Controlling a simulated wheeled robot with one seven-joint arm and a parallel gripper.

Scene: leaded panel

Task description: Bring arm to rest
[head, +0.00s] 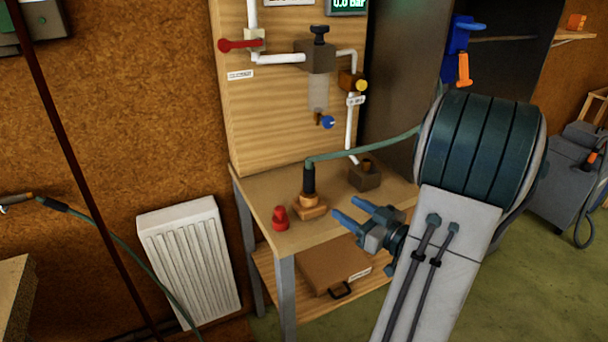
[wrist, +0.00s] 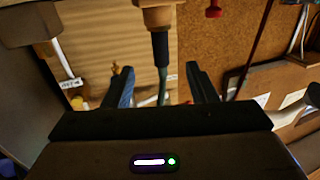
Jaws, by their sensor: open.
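My gripper (head: 350,220) is in the head view, in front of the wooden bench, with its two blue fingers apart and nothing between them. My arm comes in from the lower right. In the wrist view the fingers of my gripper (wrist: 163,88) also stand apart. A black hose end on an orange-brown fitting (head: 309,200) stands upright on the bench, to the left of and beyond the fingertips. The same black hose end (wrist: 160,48) shows in the wrist view beyond the gap between the fingers, apart from them.
The bench top (head: 262,200) carries a red knob-like piece (head: 280,218) and a dark block (head: 365,176). Above is a wooden panel (head: 275,110) with white pipes and a red lever (head: 240,45). A brown case (head: 335,265) lies on the lower shelf. A white radiator (head: 190,255) is left.

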